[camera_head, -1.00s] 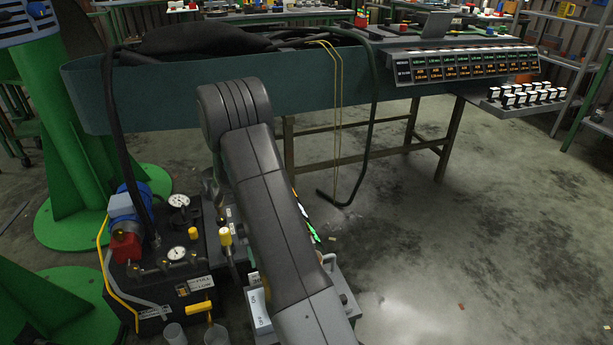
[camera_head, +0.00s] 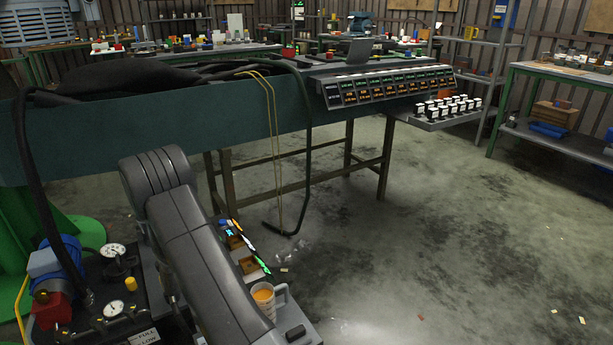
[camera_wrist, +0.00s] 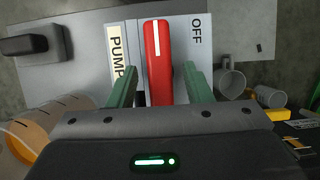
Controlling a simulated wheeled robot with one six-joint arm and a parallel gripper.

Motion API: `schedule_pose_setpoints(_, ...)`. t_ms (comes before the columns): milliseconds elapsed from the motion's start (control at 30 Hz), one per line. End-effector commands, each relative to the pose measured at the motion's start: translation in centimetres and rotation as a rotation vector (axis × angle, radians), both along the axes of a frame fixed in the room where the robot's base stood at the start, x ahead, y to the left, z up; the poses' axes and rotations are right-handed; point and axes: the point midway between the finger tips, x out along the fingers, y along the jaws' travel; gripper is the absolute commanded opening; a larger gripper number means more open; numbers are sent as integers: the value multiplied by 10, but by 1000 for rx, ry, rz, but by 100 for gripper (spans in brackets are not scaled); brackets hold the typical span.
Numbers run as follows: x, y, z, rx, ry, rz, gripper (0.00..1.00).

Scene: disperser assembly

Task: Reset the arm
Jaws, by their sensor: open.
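My gripper (camera_wrist: 158,88) shows in the wrist view as two green fingers, open, one on each side of a red switch lever (camera_wrist: 157,50) with a white stripe. Gaps show between fingers and lever, though the lever's lower end is hidden by the gripper body. The lever sits on a pale switch plate (camera_wrist: 184,50) marked PUMP on the left and OFF on the right. In the head view my arm comes up from the bottom edge, and the gripper and switch are out of sight.
An orange-filled mug (camera_head: 263,297) stands close right of my arm. Grey cups (camera_wrist: 230,78) lie right of the switch in the wrist view. A gauge unit (camera_head: 112,285) is left of my arm. A dark green bench (camera_head: 110,140) crosses behind.

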Motion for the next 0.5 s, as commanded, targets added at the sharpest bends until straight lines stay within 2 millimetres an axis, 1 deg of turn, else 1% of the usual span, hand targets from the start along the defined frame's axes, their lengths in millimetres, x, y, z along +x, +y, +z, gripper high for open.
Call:
schedule_pose_setpoints(267,1,0,2,0,0,2,45)
schedule_pose_setpoints(367,3,2,10,1,-1,12,45)
schedule_pose_setpoints(500,10,7,30,3,-3,17,45)
